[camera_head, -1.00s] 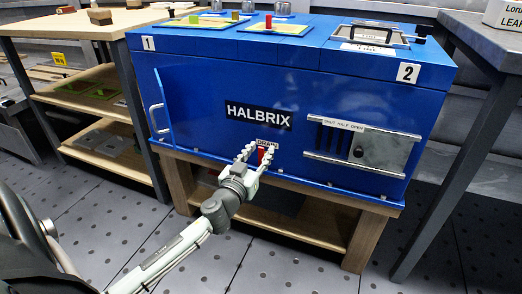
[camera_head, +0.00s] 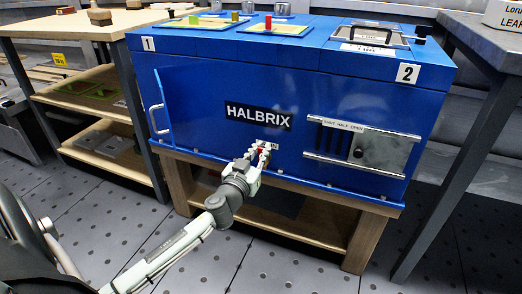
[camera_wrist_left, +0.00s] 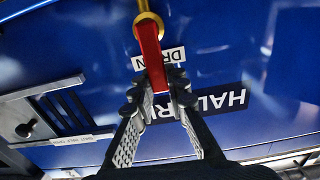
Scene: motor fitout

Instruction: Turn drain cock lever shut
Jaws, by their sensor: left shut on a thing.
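The drain cock lever (camera_wrist_left: 151,58) is a red bar on a round brass fitting (camera_wrist_left: 147,24), below the DRAIN label on the front of the blue HALBRIX cabinet (camera_head: 200,115). In the head view only a little red (camera_head: 262,158) of the lever shows between my fingers. My left gripper (camera_head: 261,153) is shut on the lever. In the left wrist view its fingertips (camera_wrist_left: 158,84) close around the lever's free end, and the brass fitting stays clear of them. My right gripper is not in view.
A sliding shutter plate (camera_head: 380,151) with rails is on the cabinet's right front. A handled door (camera_head: 160,110) stands open at its left. A wooden shelf table (camera_head: 90,80) is at left, a grey table (camera_head: 480,110) at right.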

